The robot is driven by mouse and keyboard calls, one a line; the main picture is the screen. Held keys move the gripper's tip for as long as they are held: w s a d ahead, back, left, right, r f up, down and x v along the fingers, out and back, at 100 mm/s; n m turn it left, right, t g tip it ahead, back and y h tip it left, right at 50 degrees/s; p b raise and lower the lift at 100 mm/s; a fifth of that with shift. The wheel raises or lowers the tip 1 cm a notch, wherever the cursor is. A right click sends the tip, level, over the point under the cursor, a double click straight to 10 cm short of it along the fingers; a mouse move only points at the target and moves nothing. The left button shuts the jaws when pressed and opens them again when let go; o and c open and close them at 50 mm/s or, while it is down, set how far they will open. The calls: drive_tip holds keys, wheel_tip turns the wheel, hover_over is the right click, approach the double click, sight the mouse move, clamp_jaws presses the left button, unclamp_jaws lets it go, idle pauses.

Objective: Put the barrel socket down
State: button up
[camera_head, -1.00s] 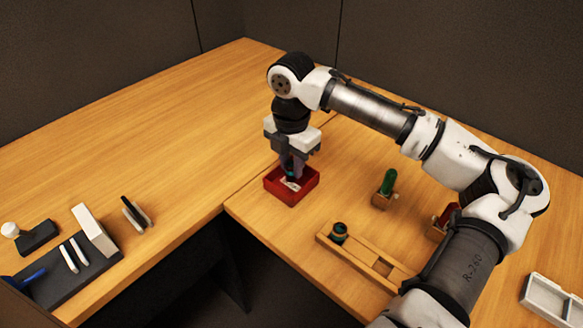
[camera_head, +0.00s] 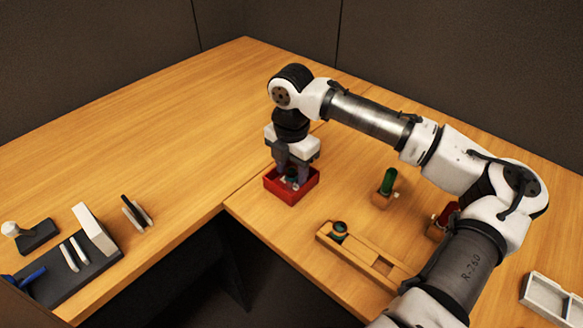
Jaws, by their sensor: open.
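My gripper (camera_head: 292,178) points down into a small red tray (camera_head: 289,196) near the inner corner of the desk, its fingertips inside the walls. The jaws are open. A small dark and teal piece (camera_head: 291,180), likely the barrel socket, shows between the fingers inside the tray. The fingers and tray walls hide much of it, so I cannot tell whether a finger touches it. Some pale bits lie in the tray beside it.
A wooden rack (camera_head: 365,258) with a dark round piece (camera_head: 339,231) stands in front. A green cylinder in a wooden block (camera_head: 387,187) is to the right. A white divided tray (camera_head: 552,298) lies far right. A dark tool mat (camera_head: 72,265) is at left. The back desk is clear.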

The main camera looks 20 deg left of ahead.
wheel_tip(320, 180, up, 12)
drive_tip(key=shift+r+b, duration=0.2)
drive_tip(key=shift+b, duration=0.1)
drive_tip(key=shift+f, duration=0.1)
idle(0.5)
